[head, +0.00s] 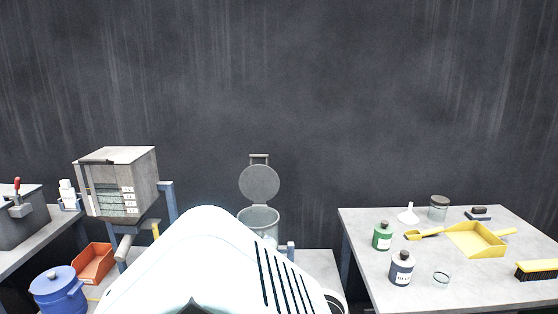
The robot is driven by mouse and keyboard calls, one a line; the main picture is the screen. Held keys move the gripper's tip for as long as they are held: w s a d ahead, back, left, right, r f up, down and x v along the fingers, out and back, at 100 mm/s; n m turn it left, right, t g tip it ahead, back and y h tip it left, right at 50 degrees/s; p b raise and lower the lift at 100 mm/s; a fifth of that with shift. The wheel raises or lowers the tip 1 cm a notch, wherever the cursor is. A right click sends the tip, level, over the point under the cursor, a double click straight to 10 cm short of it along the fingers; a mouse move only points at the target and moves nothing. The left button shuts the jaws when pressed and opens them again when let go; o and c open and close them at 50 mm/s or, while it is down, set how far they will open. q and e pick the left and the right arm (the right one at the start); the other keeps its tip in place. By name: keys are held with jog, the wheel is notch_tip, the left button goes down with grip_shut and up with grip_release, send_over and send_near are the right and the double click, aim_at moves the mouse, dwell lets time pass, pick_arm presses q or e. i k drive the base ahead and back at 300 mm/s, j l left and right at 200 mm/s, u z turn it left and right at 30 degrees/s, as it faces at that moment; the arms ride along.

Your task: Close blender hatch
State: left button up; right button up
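The blender hatch (259,184) appears to be the round grey lid standing raised, close to upright, on a hinge bracket. Below it is the round grey vessel (258,215) with its mouth uncovered. The lower part of the vessel is hidden behind a large white part of my own body. Neither of my grippers can be made out in the head view.
On the right, a grey table (360,222) holds a yellow dustpan (474,240), a brush (536,269) and bottles. On the left are a box-shaped machine (122,183), an orange bin (93,263) and a blue lidded pot (58,289). A dark wall stands behind.

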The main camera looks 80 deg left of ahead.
aim_at(259, 183)
jog(key=u, duration=2.7)
jog(key=i+l+u, duration=0.1)
jog(key=i+u, duration=0.15)
jog(key=i+l+u, duration=0.3)
jog(key=i, duration=0.15)
jog(key=i+j, duration=0.05)
jog(key=j, duration=0.05)
